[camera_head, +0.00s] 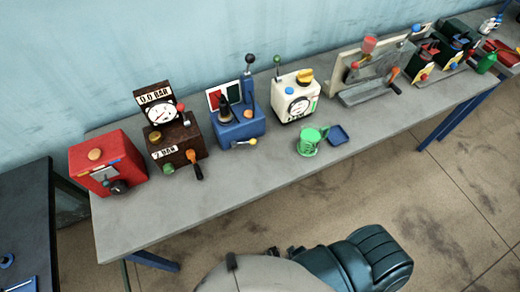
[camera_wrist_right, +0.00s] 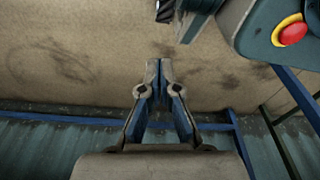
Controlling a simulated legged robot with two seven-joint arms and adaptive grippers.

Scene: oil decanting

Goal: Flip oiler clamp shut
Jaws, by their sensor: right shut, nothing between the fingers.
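No oiler clamp can be told for certain in the head view. A grey stand (camera_head: 374,77) with a slanted plate, a red piece on top and an orange-handled lever (camera_head: 393,80) stands on the bench. Whether it includes the clamp, and whether any clamp is open, is too small to tell. A green mug-like can (camera_head: 308,142) stands near the front edge beside a small blue tray (camera_head: 338,136). My right gripper (camera_wrist_right: 159,76) shows in the right wrist view, shut and empty above the floor, apart from the bench objects. My left gripper is out of view.
The long grey bench (camera_head: 245,182) runs along the blue wall. A red box (camera_head: 107,163), brown gauge box (camera_head: 174,138), blue box (camera_head: 238,124) and white gauge box (camera_head: 296,100) stand on it. More devices crowd its right end. A dark table (camera_head: 28,215) is at left.

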